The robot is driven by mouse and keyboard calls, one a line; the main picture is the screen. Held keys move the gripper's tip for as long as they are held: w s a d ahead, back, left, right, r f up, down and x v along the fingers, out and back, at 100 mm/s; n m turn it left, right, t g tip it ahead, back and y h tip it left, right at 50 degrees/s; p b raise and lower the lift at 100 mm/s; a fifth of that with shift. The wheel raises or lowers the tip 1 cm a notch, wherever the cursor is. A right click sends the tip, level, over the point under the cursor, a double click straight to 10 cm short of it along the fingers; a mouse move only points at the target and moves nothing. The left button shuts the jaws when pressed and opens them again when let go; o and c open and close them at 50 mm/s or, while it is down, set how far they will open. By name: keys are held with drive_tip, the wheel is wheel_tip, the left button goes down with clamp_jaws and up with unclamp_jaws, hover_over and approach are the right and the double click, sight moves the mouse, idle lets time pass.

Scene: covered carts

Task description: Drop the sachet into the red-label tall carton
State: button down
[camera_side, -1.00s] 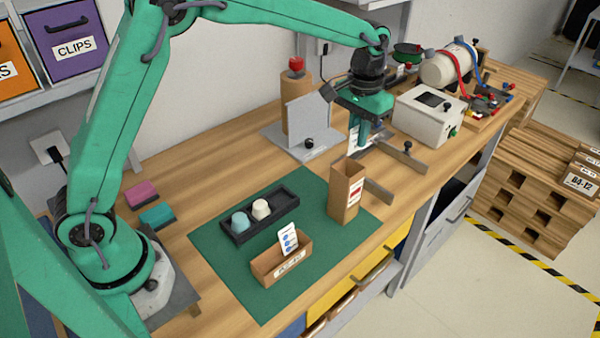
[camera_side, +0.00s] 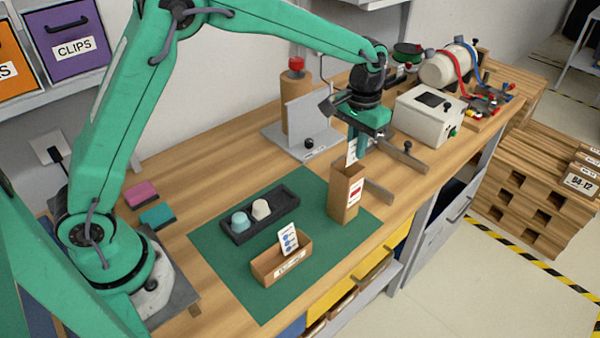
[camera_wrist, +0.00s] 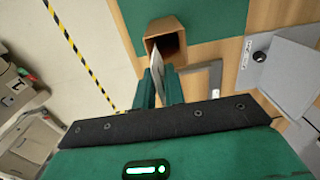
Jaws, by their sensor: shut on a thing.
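The red-label tall carton (camera_side: 345,193) stands upright on the green mat's right part, open at the top. Its opening also shows in the wrist view (camera_wrist: 166,30). My gripper (camera_side: 357,146) is above it, shut on the white sachet (camera_side: 351,153), which hangs down from the fingers. In the wrist view the sachet (camera_wrist: 158,60) sticks out beyond the fingertips (camera_wrist: 160,84) and overlaps the carton's mouth. Its lower end is at the carton's rim in the side view. I cannot tell whether it is inside the opening.
A low carton (camera_side: 283,265) holding a card with blue dots (camera_side: 288,239) stands on the green mat (camera_side: 225,270). Behind it is a black tray (camera_side: 283,205) with two small cups. A grey bracket (camera_side: 380,192) lies close to the tall carton's right. A grey stand (camera_side: 300,130) is behind.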

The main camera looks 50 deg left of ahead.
sight(354, 161)
drive_tip(key=shift+f, duration=2.2)
drive_tip(key=shift+s+f, duration=0.1)
drive_tip(key=shift+f, duration=0.1)
drive_tip(key=c, duration=1.4)
unclamp_jaws()
drive_tip(key=shift+r, duration=4.3)
